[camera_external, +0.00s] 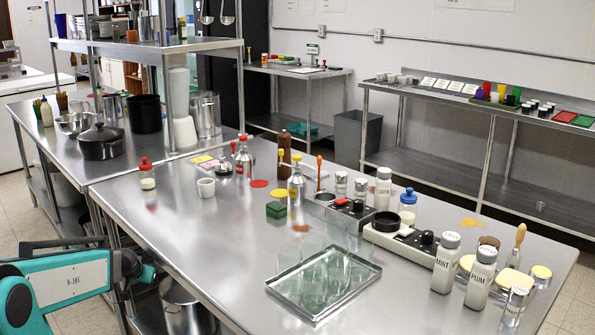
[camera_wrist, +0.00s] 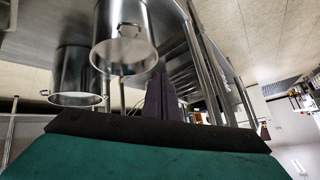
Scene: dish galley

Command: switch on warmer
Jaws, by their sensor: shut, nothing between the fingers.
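The farther one (camera_external: 341,213) has a dark top, a small red part and a black knob. I cannot tell for certain which is the warmer, nor read their switch positions. My gripper (camera_wrist: 163,88) shows in the wrist view as dark fingers, shut and empty, beside the pots under the table. It is far from both units and touches neither.
A glass tray (camera_external: 323,283) lies left of the units. Shakers labelled MINT (camera_external: 446,262) and PLUM (camera_external: 480,278) stand close to their right. A blue-capped jar (camera_external: 407,207) stands close behind. The table's left front is bare.

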